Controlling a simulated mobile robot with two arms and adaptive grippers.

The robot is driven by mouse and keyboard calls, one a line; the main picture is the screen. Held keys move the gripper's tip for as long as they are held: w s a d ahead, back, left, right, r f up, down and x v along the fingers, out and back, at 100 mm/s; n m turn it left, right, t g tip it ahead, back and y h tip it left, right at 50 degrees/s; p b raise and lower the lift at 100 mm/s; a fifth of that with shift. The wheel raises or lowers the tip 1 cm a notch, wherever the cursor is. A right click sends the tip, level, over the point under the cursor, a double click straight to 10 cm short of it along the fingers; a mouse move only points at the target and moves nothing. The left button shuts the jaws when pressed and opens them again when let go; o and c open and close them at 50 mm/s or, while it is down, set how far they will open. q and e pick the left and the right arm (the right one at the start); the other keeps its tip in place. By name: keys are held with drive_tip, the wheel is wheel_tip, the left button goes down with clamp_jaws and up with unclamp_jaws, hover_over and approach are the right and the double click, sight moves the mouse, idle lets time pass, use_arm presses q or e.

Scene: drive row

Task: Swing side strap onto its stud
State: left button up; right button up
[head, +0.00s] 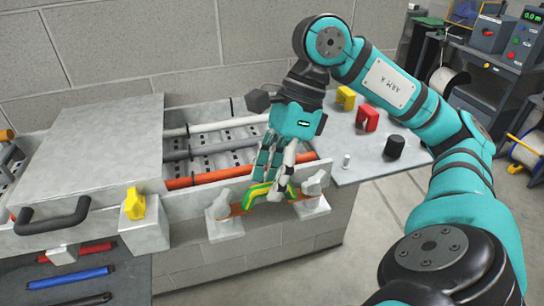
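A green-and-yellow striped strap (258,190) arches along the front wall of the grey trough, above an orange-brown bar. A grey stud fitting (224,209) stands at the bar's left end and another (313,186) at its right end. My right gripper (272,192) reaches down from above, its fingertips at the middle of the strap. Strap shows on both sides of the fingers. The fingers cover its middle, so I cannot tell whether they grip it. Whether each strap end sits on a stud is unclear. My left gripper is not in view.
A grey lid (110,145) with a dark handle covers the trough's left part, beside a yellow knob (134,204). An orange pipe (205,178) runs inside the open part. Yellow, red (367,118) and black (394,147) pieces stand on the right-hand shelf, near a small white peg.

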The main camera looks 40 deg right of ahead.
drive_tip(key=v, duration=1.2)
idle(0.8)
